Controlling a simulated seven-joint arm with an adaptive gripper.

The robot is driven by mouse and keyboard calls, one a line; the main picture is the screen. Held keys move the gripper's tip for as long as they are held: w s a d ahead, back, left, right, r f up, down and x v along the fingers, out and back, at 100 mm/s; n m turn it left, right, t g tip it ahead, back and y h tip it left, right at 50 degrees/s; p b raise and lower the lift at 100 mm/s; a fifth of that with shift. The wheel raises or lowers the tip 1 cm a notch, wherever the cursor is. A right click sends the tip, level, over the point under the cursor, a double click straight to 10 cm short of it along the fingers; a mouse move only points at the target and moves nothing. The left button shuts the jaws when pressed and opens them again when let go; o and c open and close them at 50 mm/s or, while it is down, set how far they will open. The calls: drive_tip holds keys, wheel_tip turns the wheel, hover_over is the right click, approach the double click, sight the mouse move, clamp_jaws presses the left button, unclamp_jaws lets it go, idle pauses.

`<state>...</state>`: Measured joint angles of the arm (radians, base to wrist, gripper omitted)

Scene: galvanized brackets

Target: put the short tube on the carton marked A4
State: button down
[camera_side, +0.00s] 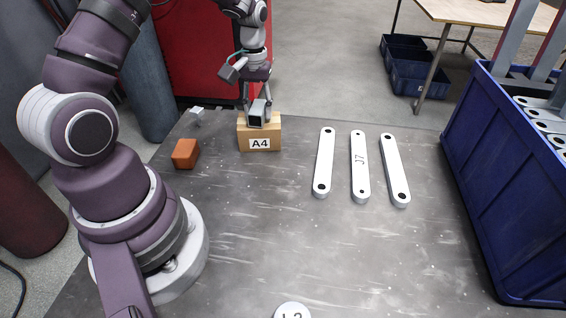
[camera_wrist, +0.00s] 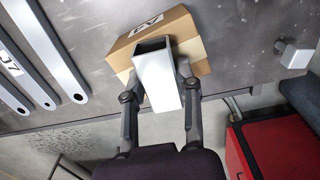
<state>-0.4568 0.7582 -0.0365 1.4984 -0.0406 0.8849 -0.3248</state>
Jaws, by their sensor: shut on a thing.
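The short tube (camera_side: 257,116) is a square, hollow, light-grey metal piece with a dark opening. It also shows in the wrist view (camera_wrist: 161,84). My gripper (camera_side: 257,107) is shut on it, with one finger on each side (camera_wrist: 158,88). The carton marked A4 (camera_side: 275,133) is a small tan box at the back of the table, label facing the side camera. The tube is over the carton's top, and it overlaps the carton (camera_wrist: 194,50) in the wrist view. I cannot tell whether the tube touches the top.
An orange-brown block (camera_side: 185,153) and a small grey metal piece (camera_side: 197,116) are left of the carton. Several flat white bars, including one marked J7 (camera_side: 360,175), lie to the right. A blue bin (camera_side: 505,190) stands at the right edge. The table's middle is clear.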

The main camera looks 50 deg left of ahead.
sight(258, 107)
drive_tip(key=shift+f, duration=0.1)
drive_tip(key=c, duration=0.8)
unclamp_jaws()
wheel_tip(258, 107, up, 12)
drive_tip(key=s+d+r+m+t, duration=0.1)
drive_tip(key=s+d+m+t, duration=0.1)
drive_tip(key=s+d+m, duration=0.1)
drive_tip(key=s+d+m+t, duration=0.1)
drive_tip(key=s+d+m, duration=0.2)
drive_tip(key=s+d, duration=0.1)
drive_tip(key=s+d+r+m+t, duration=0.1)
drive_tip(key=s+d+m+t, duration=0.1)
drive_tip(key=d, duration=0.4)
drive_tip(key=shift+s+r+m+t, duration=0.15)
drive_tip(key=shift+s+m, duration=0.1)
drive_tip(key=shift+s, duration=0.35)
drive_tip(key=shift+s+r+m+t, duration=0.15)
drive_tip(key=shift+s+m, duration=0.1)
drive_tip(key=shift+s, duration=0.35)
